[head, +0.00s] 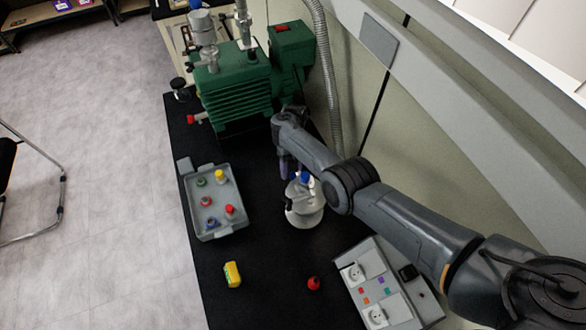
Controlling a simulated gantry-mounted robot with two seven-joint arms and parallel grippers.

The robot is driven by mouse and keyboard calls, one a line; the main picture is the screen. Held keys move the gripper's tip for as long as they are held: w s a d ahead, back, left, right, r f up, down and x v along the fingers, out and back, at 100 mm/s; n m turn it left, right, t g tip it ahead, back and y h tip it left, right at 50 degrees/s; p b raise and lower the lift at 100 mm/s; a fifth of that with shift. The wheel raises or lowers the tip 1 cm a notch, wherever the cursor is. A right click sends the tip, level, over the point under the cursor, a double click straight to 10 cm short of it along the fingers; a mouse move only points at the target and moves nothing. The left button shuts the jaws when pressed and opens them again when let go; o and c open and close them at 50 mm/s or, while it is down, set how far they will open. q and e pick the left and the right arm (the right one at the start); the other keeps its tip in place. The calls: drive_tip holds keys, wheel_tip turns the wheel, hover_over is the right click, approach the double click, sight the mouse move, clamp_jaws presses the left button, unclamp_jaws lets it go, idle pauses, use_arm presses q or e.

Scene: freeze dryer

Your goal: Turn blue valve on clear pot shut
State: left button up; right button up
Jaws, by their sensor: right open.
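The clear pot (305,213) stands on the black bench top, right of the grey tray. A blue valve (304,178) shows at its top, partly hidden by my right gripper and wrist. My right gripper (290,170) points down just behind and to the left of the valve. It is open, and its fingers are small and partly hidden by my arm. I cannot tell whether a finger touches the valve. My left gripper is not in view.
A grey tray (184,168) holds several small coloured-cap flasks. A green machine (232,88) stands behind. A yellow object (232,274) and a red-topped item (313,283) lie in front. A grey panel with sockets (388,287) is at front right. The bench between tray and pot is clear.

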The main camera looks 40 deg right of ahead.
drive_tip(key=c, duration=1.1)
drive_tip(key=shift+o, duration=0.2)
drive_tip(key=shift+d+f+y, duration=0.1)
drive_tip(key=shift+y, duration=0.4)
drive_tip(key=shift+d+f+n+t+y+b, duration=0.1)
drive_tip(key=shift+n+t+y+b, duration=0.1)
drive_tip(key=shift+y+b, duration=0.35)
drive_tip(key=shift+d+f+n+t+y+b, duration=0.1)
drive_tip(key=shift+n+t+y+b, duration=0.1)
drive_tip(key=shift+y+b, duration=0.35)
drive_tip(key=shift+r+y, duration=0.2)
drive_tip(key=shift+y, duration=0.1)
drive_tip(key=o, duration=1.1)
drive_tip(key=shift+s, duration=0.1)
drive_tip(key=shift+c, duration=0.2)
